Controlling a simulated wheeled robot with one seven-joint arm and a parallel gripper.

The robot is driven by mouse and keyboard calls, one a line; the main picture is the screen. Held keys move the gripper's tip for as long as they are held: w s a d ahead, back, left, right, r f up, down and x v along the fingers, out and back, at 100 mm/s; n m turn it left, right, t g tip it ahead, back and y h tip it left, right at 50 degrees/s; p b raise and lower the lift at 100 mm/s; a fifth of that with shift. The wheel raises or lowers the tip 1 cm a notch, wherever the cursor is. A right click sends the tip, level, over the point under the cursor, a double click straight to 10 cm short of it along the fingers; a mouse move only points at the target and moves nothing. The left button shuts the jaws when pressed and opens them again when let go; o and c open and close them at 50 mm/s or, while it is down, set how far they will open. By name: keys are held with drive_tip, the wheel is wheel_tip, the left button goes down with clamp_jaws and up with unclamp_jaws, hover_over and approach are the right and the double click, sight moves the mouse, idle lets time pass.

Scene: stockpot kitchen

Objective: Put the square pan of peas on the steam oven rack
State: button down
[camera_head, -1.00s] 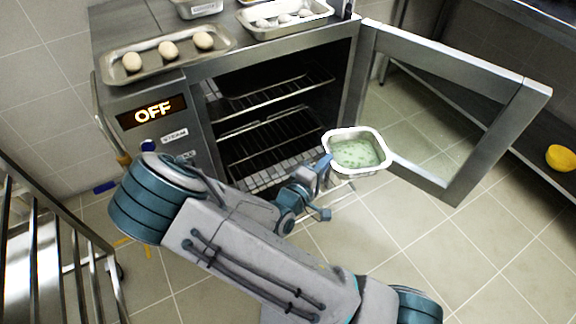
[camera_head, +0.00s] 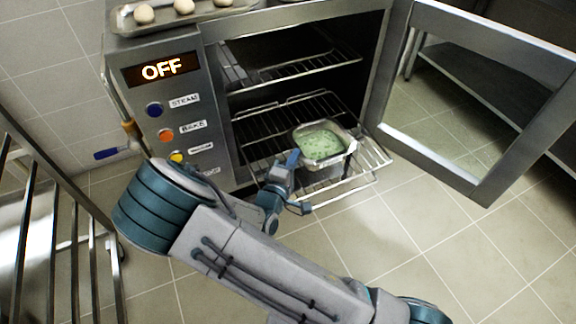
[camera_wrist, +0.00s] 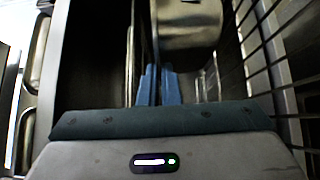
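The square steel pan of pale green peas (camera_head: 322,143) is level at the front of the oven's lower rack (camera_head: 362,172), which sticks out past the opening. Whether its base touches the rack bars is unclear. My gripper (camera_head: 291,160) is at the pan's near left side, with its blue fingers close together on the rim. In the wrist view, the gripper fingers (camera_wrist: 158,85) sit close together and part of the pan (camera_wrist: 188,22) shows just beyond them. The steam oven (camera_head: 215,110) stands open, its panel reading OFF.
The open oven door (camera_head: 475,95) stands to the right of the rack. An upper rack (camera_head: 300,70) is above, inside the oven. A metal rail stand (camera_head: 60,230) is at left. The floor at right is clear.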

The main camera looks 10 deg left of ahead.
drive_tip(key=shift+w+a+f+b, duration=0.45)
drive_tip(key=shift+f, duration=0.6)
drive_tip(key=shift+w+a+f+b, duration=0.4)
drive_tip(key=shift+w+f, duration=0.1)
drive_tip(key=shift+f, duration=0.5)
drive_tip(key=shift+w+a+f+b, duration=0.45)
drive_tip(key=shift+f, duration=0.6)
drive_tip(key=shift+f, duration=0.15)
drive_tip(key=c, duration=1.6)
unclamp_jaws()
drive_tip(key=shift+c, duration=0.2)
